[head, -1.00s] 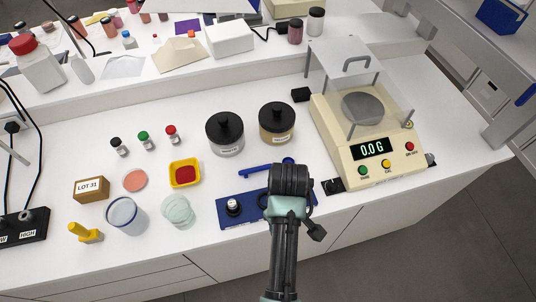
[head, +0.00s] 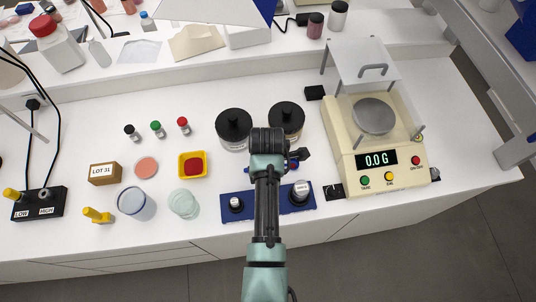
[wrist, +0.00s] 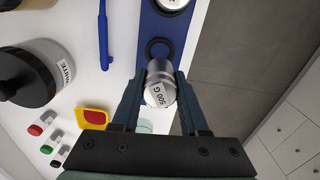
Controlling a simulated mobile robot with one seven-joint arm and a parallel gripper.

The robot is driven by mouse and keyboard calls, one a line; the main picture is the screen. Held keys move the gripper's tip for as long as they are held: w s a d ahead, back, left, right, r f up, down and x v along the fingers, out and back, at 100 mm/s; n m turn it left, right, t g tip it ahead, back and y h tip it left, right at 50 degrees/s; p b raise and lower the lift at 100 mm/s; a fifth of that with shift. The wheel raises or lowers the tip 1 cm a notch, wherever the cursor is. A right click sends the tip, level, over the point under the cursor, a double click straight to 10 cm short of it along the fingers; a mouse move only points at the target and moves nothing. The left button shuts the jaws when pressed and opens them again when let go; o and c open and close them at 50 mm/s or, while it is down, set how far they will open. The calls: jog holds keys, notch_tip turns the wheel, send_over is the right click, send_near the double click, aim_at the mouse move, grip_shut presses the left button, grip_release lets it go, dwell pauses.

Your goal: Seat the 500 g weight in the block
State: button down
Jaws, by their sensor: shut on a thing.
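The 500 g weight (wrist: 160,92) is a silver cylinder marked "500 G", seen in the wrist view. My gripper (wrist: 161,84) is shut on it, one finger on each side. The blue block (wrist: 148,22) lies below, with an empty dark ring recess (wrist: 159,48) just beyond the weight. The weight looks apart from that recess; its height is unclear. In the head view the block (head: 265,213) carries a small weight (head: 235,204) at its left and a larger one (head: 300,192) at its right. My arm hides its middle and the held weight there.
Two black-lidded jars (head: 234,128) stand behind the block. A blue pen (wrist: 104,35) lies between jars and block. The balance (head: 380,150) reads 0.0 G at right. A clear dish (head: 184,203) and yellow tray (head: 193,165) sit left. The table's front edge is close.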

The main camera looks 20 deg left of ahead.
jog(key=shift+w+r, duration=0.1)
jog(key=shift+f+b, duration=2)
jog(key=shift+f, duration=1)
jog(key=shift+f+b, duration=0.45)
jog(key=shift+f, duration=0.75)
jog(key=shift+c, duration=1.9)
grip_release()
jog(key=shift+o, duration=0.2)
jog(key=shift+f, duration=0.1)
notch_tip(320, 180, up, 13)
jog(key=shift+r+b, duration=0.1)
jog(key=shift+b, duration=0.85)
